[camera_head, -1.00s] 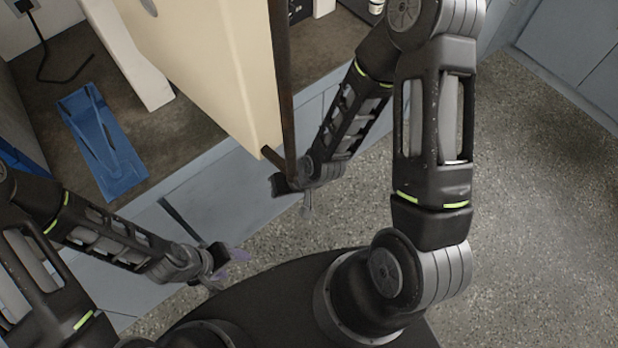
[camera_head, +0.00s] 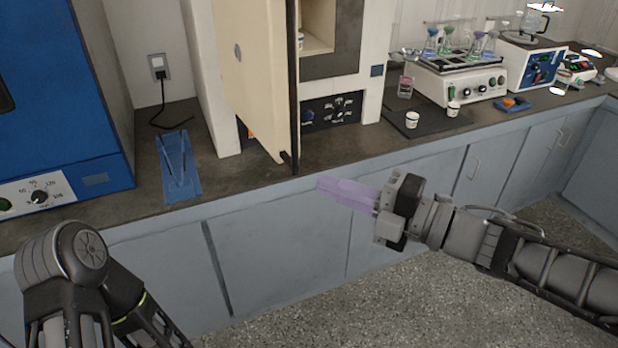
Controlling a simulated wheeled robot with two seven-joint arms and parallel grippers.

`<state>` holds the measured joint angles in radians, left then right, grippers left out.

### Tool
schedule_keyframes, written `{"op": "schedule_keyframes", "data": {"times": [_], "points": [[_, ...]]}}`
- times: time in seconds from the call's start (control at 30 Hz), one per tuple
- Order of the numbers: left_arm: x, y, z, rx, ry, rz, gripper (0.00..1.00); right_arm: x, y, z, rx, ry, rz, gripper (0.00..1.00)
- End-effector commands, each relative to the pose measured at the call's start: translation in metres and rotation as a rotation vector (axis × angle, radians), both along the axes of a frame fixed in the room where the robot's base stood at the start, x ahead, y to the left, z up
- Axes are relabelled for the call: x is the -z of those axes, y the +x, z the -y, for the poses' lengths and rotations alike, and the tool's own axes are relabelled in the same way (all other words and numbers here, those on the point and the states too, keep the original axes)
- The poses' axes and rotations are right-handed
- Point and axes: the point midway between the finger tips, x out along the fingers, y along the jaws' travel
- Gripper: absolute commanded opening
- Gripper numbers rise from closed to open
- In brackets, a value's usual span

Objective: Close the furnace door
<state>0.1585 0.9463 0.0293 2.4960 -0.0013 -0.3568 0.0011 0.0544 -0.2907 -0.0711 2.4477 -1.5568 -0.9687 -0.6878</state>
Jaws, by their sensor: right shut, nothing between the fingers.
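The cream furnace door (camera_head: 253,75) stands open, swung out from the furnace (camera_head: 375,45) toward me over the counter. Its dark edge faces me, and part of the furnace chamber (camera_head: 318,25) shows to its right. My right gripper (camera_head: 322,186), with purple fingers, is shut and empty. In the picture it is just right of and below the door's lower corner, near the counter's front edge, apart from the door. My left arm shows at the lower left; its gripper is out of the frame.
A blue oven (camera_head: 60,90) stands at the left, with a blue tray (camera_head: 178,170) between it and the furnace. Small cups (camera_head: 412,120) stand on a dark mat right of the furnace. A shaker with flasks (camera_head: 455,80) is farther right. The floor in front is clear.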

Motion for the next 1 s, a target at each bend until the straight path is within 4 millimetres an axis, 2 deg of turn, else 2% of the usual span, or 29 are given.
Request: {"op": "schedule_keyframes", "data": {"times": [0.57,0.77,1.0], "points": [[-0.001,0.000,0.000,0.000,0.000,0.001,0.61,-0.001,0.002,-0.006,-0.011,-0.017,0.036,0.00],[-0.003,0.000,0.000,0.000,0.000,0.001,0.61,-0.002,0.015,-0.026,-0.013,-0.017,0.033,0.00],[-0.009,0.000,0.000,0.000,0.000,0.001,0.61,-0.002,0.041,-0.065,-0.014,-0.016,0.032,0.00]]}}
